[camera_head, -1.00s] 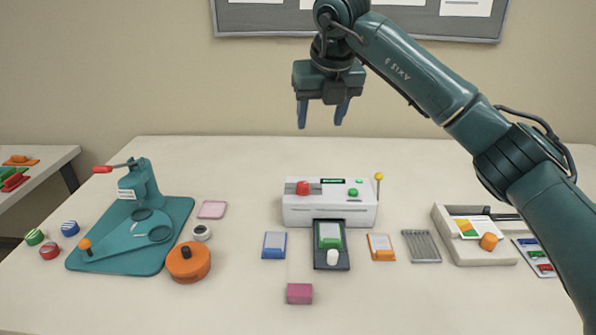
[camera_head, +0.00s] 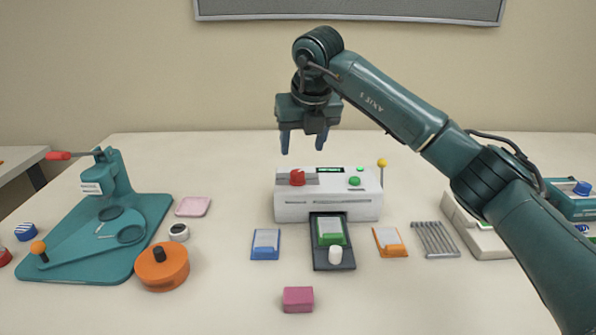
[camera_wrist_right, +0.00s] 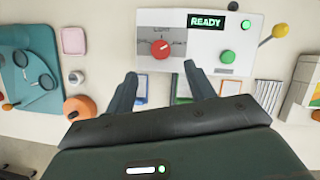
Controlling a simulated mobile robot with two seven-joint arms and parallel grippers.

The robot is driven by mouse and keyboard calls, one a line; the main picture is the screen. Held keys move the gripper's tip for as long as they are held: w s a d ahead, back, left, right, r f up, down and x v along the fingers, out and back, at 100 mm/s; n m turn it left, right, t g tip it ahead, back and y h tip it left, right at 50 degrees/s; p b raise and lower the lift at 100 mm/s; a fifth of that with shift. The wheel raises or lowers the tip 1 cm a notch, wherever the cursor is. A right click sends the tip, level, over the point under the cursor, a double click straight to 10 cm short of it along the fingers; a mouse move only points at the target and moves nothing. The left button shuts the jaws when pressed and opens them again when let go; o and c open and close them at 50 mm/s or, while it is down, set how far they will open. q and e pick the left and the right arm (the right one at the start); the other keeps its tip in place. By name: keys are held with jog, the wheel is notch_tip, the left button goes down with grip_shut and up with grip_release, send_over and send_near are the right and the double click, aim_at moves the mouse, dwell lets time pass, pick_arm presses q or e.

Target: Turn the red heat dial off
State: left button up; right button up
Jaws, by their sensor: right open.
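The white laminator (camera_head: 330,205) stands in the middle of the table. Its red heat dial (camera_head: 297,177) is on the top at the left. In the right wrist view the dial (camera_wrist_right: 160,49) is red with a pale pointer mark, on a grey plate with print above it that I cannot fully read. A display (camera_wrist_right: 205,22) there reads READY in green. A green button (camera_head: 354,181) sits right of the dial. My right gripper (camera_head: 303,146) is open and empty, fingers pointing down, above the dial and apart from it. My left gripper is not in view.
A green card holder (camera_head: 330,231) lies on a dark tray in front of the laminator. A yellow-tipped lever (camera_head: 382,163) rises at its right. Blue (camera_head: 265,244) and orange (camera_head: 389,241) holders flank the tray. A teal press (camera_head: 110,210) stands left.

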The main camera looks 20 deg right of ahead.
aim_at(298, 172)
jog(key=x, duration=0.9)
jog(key=shift+c, duration=0.5)
jog(key=shift+r, duration=0.1)
jog(key=c, duration=0.9)
jog(key=shift+o, duration=0.2)
jog(key=n, duration=0.1)
jog(key=n+y+p, duration=0.1)
jog(key=shift+d+r+n, duration=0.1)
jog(key=shift+d+n, duration=0.05)
jog(key=shift+n, duration=0.15)
jog(key=shift+n+g+y+p, duration=0.3)
jog(key=shift+n+y+p, duration=0.5)
jog(key=shift+n, duration=1.3)
